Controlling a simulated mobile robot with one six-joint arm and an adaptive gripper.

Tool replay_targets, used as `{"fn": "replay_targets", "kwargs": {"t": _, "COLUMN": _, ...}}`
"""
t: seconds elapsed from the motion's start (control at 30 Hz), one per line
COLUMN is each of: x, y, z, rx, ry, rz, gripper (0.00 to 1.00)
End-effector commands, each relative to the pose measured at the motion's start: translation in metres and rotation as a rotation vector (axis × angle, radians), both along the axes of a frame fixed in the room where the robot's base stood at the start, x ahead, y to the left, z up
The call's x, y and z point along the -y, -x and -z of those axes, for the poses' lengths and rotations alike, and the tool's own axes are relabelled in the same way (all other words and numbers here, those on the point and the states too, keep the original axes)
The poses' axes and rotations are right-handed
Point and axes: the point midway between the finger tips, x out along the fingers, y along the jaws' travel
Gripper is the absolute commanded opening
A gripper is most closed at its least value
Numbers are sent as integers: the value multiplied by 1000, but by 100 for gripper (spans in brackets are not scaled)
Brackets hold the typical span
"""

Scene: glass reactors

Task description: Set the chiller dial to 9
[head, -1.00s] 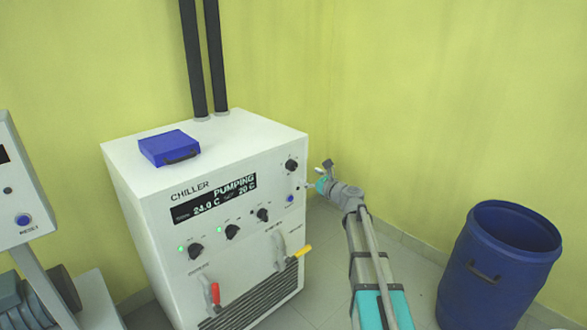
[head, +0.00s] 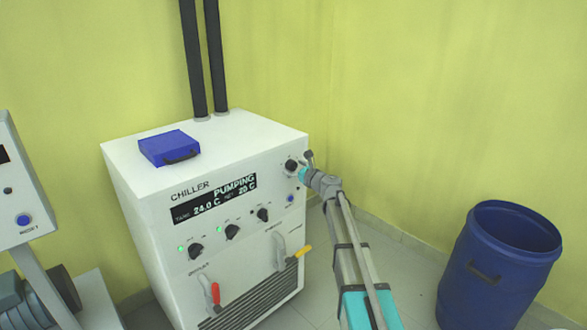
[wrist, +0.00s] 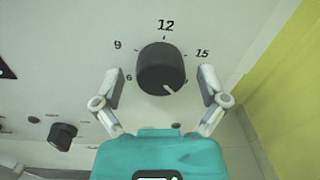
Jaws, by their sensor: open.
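The chiller (head: 150,210) is a white cabinet whose display reads PUMPING, 24.0 C and 20 C. Its dial (head: 291,166) is a black knob at the upper right of the front panel. In the wrist view the dial (wrist: 160,69) is large and central, with marks 6, 9, 12 and 15 around it. Its white pointer line points to the lower right, away from the 9 at upper left. My gripper (wrist: 160,84) is open, with one finger on each side of the dial; I cannot tell whether they touch it. In the head view my gripper (head: 302,169) is at the dial's right.
A blue case (head: 168,148) lies on top of the chiller. A blue barrel (head: 500,265) stands at right. Floor between them is clear.

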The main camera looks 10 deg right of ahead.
Motion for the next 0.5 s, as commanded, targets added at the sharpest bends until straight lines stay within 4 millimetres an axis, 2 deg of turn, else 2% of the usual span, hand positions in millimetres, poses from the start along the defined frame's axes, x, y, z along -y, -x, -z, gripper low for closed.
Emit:
{"fn": "replay_targets", "kwargs": {"t": 0.07, "x": 0, "y": 0, "z": 0, "rx": 0, "ry": 0, "rz": 0, "gripper": 91}}
{"fn": "replay_targets", "kwargs": {"t": 0.5, "x": 0, "y": 0, "z": 0, "rx": 0, "ry": 0, "rz": 0, "gripper": 10}}
